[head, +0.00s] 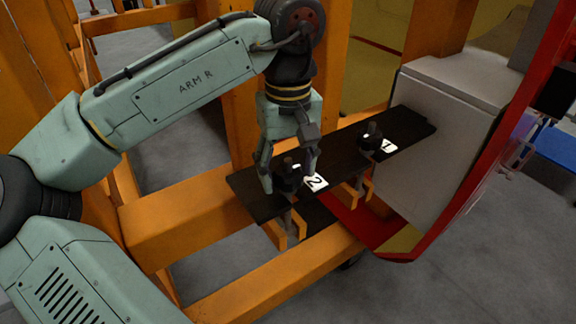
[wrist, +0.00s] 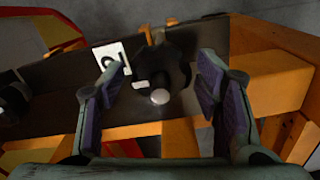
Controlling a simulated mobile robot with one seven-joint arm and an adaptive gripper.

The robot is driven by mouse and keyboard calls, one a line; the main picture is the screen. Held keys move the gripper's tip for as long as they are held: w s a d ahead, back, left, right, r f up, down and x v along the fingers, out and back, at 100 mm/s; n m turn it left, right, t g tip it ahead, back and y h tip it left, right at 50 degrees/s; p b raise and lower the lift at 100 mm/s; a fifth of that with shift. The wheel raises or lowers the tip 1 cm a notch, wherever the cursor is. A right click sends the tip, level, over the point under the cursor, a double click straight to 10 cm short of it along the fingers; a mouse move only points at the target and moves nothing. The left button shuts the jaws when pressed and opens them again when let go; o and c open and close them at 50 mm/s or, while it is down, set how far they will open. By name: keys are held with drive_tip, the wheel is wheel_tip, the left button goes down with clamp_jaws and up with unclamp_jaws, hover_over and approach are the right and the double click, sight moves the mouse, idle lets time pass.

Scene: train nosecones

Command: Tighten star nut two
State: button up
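Star nut two (head: 288,178) is a dark knob with a stud on top, standing on the black plate (head: 345,152) beside a white label marked 2 (head: 315,183). In the wrist view the nut (wrist: 172,72) shows with its pale round stud end. My gripper (head: 288,182) points down over it, with one finger on each side. In the wrist view my gripper (wrist: 157,88) is open, with visible gaps between its purple pads and the nut. The head view partly hides the nut behind the fingers.
Star nut one (head: 372,137), with label 1 (head: 388,145), stands farther right on the plate. Orange frame beams (head: 190,215) run below and behind. A grey-white block (head: 455,120) and the red-edged nosecone (head: 520,120) are at right.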

drive_tip(key=c, duration=1)
drive_tip(key=shift+o, duration=0.2)
